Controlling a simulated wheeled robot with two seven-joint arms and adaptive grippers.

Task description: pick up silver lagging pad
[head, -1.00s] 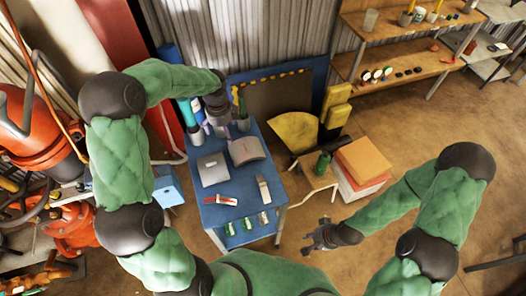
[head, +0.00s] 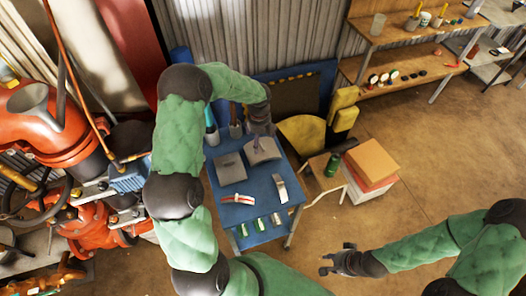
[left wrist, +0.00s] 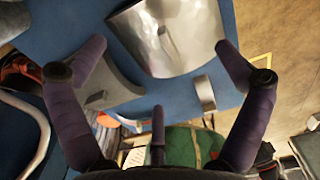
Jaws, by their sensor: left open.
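A curved silver pad (head: 265,151), which looks like the silver lagging pad, lies on the blue table (head: 243,212) near its back right. In the left wrist view the shiny curved pad (left wrist: 170,40) sits ahead of my open fingers, with a small raised piece in its middle. My left gripper (head: 258,141) is over the pad in the head view; its open, empty fingers (left wrist: 163,58) spread to either side in the wrist view. I cannot tell whether they touch it. My right gripper (head: 338,260) looks open and empty, away from the table at lower right.
A flatter grey pad (head: 230,168) lies left of the silver one. A small metal band (head: 279,188) and a red-and-white tool (head: 238,199) lie in front. Pots with tools stand behind. A wooden stool (head: 325,175) stands right; floor between it and my right arm is clear.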

